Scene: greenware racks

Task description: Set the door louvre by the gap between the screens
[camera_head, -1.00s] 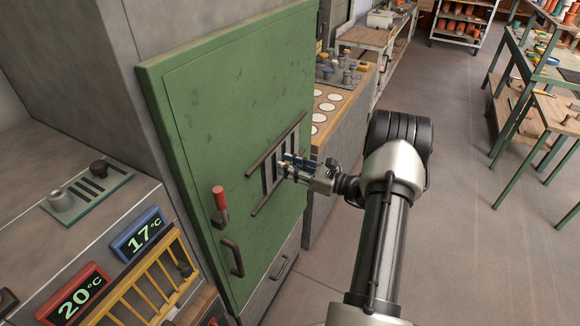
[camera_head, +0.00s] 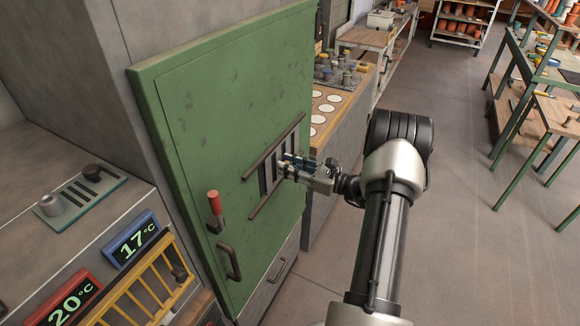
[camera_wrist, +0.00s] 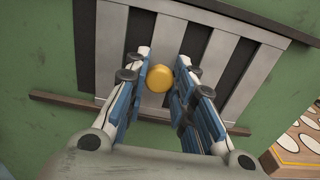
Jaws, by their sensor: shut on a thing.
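The green door (camera_head: 215,110) carries a louvre (camera_head: 266,180) of light slats with dark slots between them, set between two brown rails. In the wrist view the louvre (camera_wrist: 181,34) shows wide dark slots, and a round yellow knob (camera_wrist: 158,78) stands in front of it. My gripper (camera_head: 284,164) is at the louvre, shut on the knob, with its blue and white fingers on either side in the wrist view (camera_wrist: 159,84). At the lower left, a blue-framed screen (camera_head: 133,240) reads 17 °C and a red-framed screen (camera_head: 68,304) reads 20 °C.
A red-gripped lever (camera_head: 215,203) and a dark pull handle (camera_head: 229,262) stick out from the door left of the louvre. A yellow rack (camera_head: 142,290) is beside the screens. A bench with white discs (camera_head: 320,119) stands beyond the door.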

